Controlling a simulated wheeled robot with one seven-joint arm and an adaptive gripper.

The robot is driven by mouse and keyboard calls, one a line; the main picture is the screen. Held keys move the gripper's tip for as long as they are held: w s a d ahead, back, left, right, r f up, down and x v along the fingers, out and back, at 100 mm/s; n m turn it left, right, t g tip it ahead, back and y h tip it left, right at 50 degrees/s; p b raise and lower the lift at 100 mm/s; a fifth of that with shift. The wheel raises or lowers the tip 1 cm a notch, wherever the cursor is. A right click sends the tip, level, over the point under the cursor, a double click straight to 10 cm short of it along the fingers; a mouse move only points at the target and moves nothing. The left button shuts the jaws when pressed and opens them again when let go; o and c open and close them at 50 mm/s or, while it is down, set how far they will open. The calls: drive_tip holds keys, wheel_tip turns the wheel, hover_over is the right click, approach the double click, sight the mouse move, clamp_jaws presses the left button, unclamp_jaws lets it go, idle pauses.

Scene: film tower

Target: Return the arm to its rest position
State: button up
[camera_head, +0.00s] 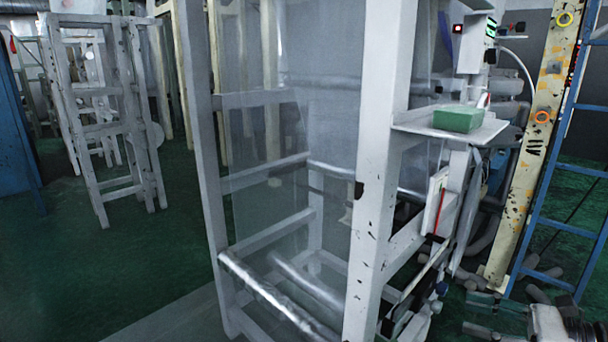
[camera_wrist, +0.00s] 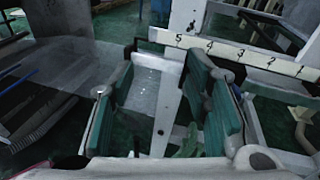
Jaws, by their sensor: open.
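My gripper (camera_head: 480,314) shows at the bottom right edge of the head view, with part of my arm (camera_head: 560,325) behind it, cut off by the frame. In the wrist view my gripper (camera_wrist: 163,95) has its two green-padded fingers spread apart, with nothing held between them. Past the fingers, the wrist view shows a white frame post and a white strip with black numbers (camera_wrist: 240,53). In the head view, my gripper is low, to the right of the white tower frame (camera_head: 375,170).
A green block (camera_head: 458,119) sits on a small white shelf (camera_head: 495,133) on the tower. Green floor (camera_head: 110,270) is open at left.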

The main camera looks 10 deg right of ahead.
drive_tip(key=s+a+r+n+g+h+p, duration=0.2)
drive_tip(key=s+a+r+n+g, duration=0.2)
drive_tip(key=a+r+n+g, duration=0.25)
drive_tip(key=s+a+r+n+g+h+p, duration=0.25)
drive_tip(key=s+a+r+n+g, duration=0.2)
drive_tip(key=a+n, duration=0.4)
drive_tip(key=s+a+r+n+t+h+p, duration=0.3)
drive_tip(key=s+r+n+h, duration=0.5)
drive_tip(key=r, duration=0.3)
drive_tip(key=shift+s+a+r+n+t+p, duration=0.2)
drive_tip(key=shift+s+n+t+p, duration=0.1)
drive_tip(key=shift+n+t, duration=0.5)
